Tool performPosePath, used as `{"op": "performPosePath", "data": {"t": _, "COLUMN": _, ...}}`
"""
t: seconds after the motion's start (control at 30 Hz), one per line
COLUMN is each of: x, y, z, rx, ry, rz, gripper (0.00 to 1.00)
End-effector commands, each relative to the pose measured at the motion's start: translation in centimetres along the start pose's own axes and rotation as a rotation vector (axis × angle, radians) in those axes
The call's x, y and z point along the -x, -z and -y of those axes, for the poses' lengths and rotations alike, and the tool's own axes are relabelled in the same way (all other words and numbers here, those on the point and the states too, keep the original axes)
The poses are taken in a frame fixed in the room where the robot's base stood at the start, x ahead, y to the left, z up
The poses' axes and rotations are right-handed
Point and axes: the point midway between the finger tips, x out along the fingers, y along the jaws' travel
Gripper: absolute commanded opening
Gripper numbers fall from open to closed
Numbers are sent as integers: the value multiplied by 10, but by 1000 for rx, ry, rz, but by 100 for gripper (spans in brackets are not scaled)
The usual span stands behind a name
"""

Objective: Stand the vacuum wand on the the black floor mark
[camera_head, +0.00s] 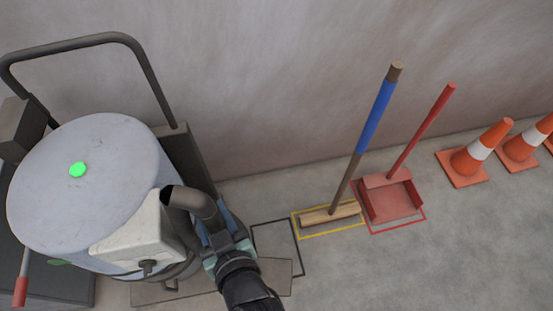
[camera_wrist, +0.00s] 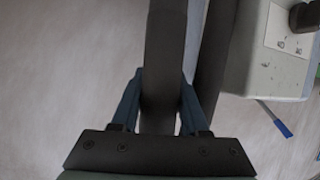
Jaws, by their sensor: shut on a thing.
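The vacuum wand (camera_head: 196,203) is a dark tube with a curved top, in front of the grey drum in the head view. My gripper (camera_head: 218,232) is shut on it below the bend. In the wrist view the wand (camera_wrist: 164,60) is a dark bar between the blue fingers of my gripper (camera_wrist: 160,100). A long flat grey-brown piece (camera_head: 272,271), seemingly the wand's floor head, shows beneath my arm and covers the near part of the black floor mark (camera_head: 300,250). Whether it touches the floor is unclear. My arm hides the lower wand.
A large grey drum vacuum (camera_head: 95,185) with a dark push handle (camera_head: 140,65) stands left, close by the wand. Right of the mark are a blue-handled broom (camera_head: 376,115) on a yellow outline, a red dustpan (camera_head: 390,198) and orange cones (camera_head: 481,152). A wall is behind; the front-right floor is clear.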

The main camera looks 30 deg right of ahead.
Motion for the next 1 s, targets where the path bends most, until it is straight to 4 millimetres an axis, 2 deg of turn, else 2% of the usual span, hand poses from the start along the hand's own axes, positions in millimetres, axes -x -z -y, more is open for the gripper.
{"op": "performPosePath", "data": {"t": 0.03, "x": -13, "y": -11, "z": -9, "rx": 8, "ry": -9, "rz": -6, "gripper": 0}}
{"op": "performPosePath", "data": {"t": 0.2, "x": -47, "y": -24, "z": -40, "rx": 12, "ry": -32, "rz": 3, "gripper": 0}}
{"op": "performPosePath", "data": {"t": 0.4, "x": -83, "y": -24, "z": -79, "rx": -10, "ry": -60, "rz": 7, "gripper": 0}}
{"op": "performPosePath", "data": {"t": 0.5, "x": -95, "y": -21, "z": -92, "rx": -24, "ry": -70, "rz": 7, "gripper": 0}}
{"op": "performPosePath", "data": {"t": 0.7, "x": -108, "y": -22, "z": -105, "rx": -41, "ry": -80, "rz": 8, "gripper": 0}}
{"op": "performPosePath", "data": {"t": 1.0, "x": -128, "y": -69, "z": -105, "rx": -44, "ry": -81, "rz": 10, "gripper": 0}}
